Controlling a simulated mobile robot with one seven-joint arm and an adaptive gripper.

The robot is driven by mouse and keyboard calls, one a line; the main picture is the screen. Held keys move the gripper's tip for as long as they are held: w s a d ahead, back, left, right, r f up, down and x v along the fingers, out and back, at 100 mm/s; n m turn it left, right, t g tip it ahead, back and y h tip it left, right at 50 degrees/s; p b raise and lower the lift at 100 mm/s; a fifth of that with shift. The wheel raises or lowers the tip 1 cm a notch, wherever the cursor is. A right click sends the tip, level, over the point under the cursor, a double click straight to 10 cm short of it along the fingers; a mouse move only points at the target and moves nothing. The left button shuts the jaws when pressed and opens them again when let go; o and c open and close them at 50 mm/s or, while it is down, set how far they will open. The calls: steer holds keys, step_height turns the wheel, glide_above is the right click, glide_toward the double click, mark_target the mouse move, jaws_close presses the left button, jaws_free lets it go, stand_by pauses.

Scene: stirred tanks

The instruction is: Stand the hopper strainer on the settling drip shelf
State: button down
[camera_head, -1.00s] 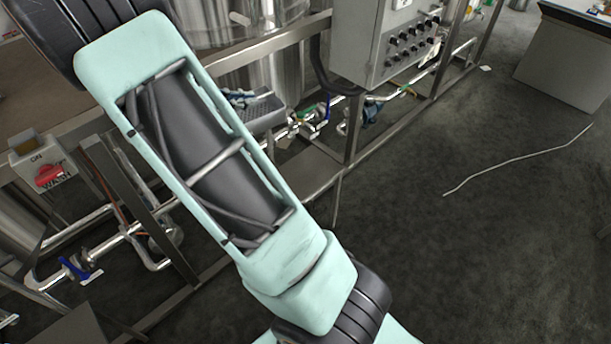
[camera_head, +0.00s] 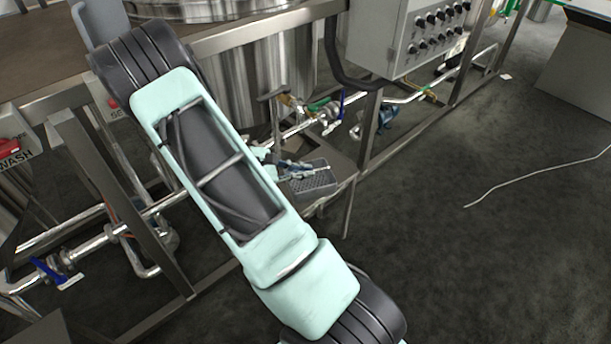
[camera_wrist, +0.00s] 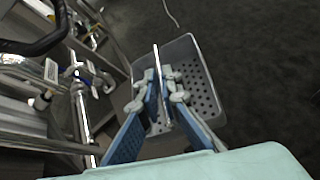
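The hopper strainer is a grey perforated basket (camera_head: 316,181), showing beyond my forearm in the head view. It also shows in the wrist view (camera_wrist: 205,85), with rows of holes in its floor and wall. My gripper (camera_head: 284,168) has blue fingers and pale joints. In the wrist view my gripper (camera_wrist: 164,84) has its fingers close together on either side of a thin upright edge or bar of the strainer. A flat metal shelf (camera_head: 342,163), apparently the drip shelf, lies under the tank; the strainer overlaps its front part. I cannot tell whether they touch.
A steel tank (camera_head: 268,80) and pipes with valves (camera_head: 325,112) stand behind the shelf. A grey control box (camera_head: 400,35) hangs above right. A frame post (camera_head: 368,125) rises beside the shelf. The floor to the right is open, with a white hose (camera_head: 535,175).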

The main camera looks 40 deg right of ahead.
steer(key=shift+w+d+f+b, duration=0.8)
steer(key=shift+w+f, duration=0.65)
steer(key=shift+f, duration=0.45)
steer(key=shift+w+d+f+b, duration=0.65)
steer(key=shift+w+d+f, duration=0.4)
steer(key=shift+w+f, duration=0.65)
steer(key=shift+w+d+f+b, duration=0.8)
steer(key=shift+w+f, duration=0.45)
steer(key=shift+f, duration=0.8)
steer(key=shift+d+f, duration=0.1)
steer(key=shift+f, duration=0.15)
steer(key=c, duration=2.2)
jaws_free()
steer(key=shift+o, duration=0.2)
steer(key=shift+r, duration=0.25)
steer(key=p+v, duration=0.2)
steer(key=v, duration=1)
steer(key=shift+p, duration=0.3)
